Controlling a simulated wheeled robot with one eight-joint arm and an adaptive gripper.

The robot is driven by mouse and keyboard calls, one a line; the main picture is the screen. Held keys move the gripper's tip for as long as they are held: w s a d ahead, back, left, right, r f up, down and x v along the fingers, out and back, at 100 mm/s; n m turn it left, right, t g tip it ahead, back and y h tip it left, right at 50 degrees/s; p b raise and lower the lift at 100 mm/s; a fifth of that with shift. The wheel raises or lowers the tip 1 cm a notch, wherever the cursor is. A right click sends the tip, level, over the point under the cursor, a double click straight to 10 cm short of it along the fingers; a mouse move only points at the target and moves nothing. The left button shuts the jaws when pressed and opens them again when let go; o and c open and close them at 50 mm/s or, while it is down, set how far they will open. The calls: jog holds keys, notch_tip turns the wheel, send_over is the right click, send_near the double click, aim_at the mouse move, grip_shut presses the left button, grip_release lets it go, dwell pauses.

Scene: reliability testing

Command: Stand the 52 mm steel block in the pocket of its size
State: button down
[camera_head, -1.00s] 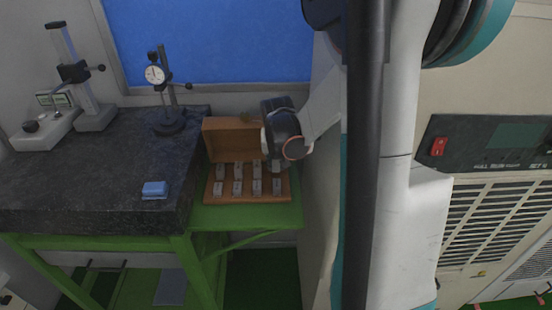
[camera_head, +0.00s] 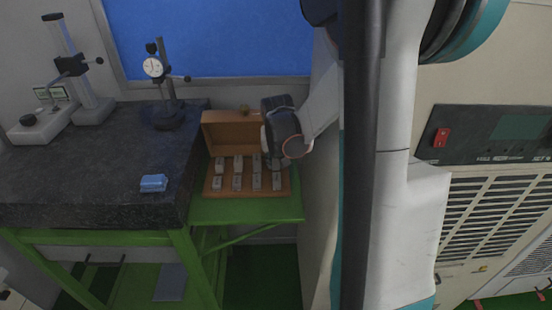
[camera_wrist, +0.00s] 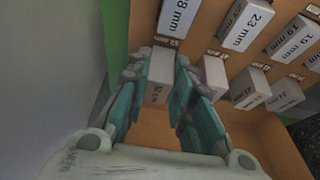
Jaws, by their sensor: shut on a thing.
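The wooden case (camera_head: 212,193) lies open with steel blocks standing in two rows. My gripper (camera_head: 275,165) is over its back right part in the head view. In the wrist view my gripper (camera_wrist: 158,72) is shut on a steel block (camera_wrist: 159,68), a teal finger on each side. The block's label seems to read 52 mm but is rotated and dim. The block stands beside the printed 52 mm mark (camera_wrist: 167,41) on the case. Its lower end is hidden, so I cannot tell how deep it sits.
Neighbouring blocks, including a 23 mm block (camera_wrist: 245,25) and a block (camera_wrist: 214,76) close to the right finger, crowd the case. The case's lid (camera_head: 228,132) stands up behind. A dark granite table (camera_head: 90,175) with a blue object (camera_head: 153,183) and gauges is left. A machine cabinet (camera_head: 480,220) stands right.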

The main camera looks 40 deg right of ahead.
jog(key=shift+f, duration=0.1)
jog(key=c, duration=1.3)
grip_release()
jog(key=v, duration=1.2)
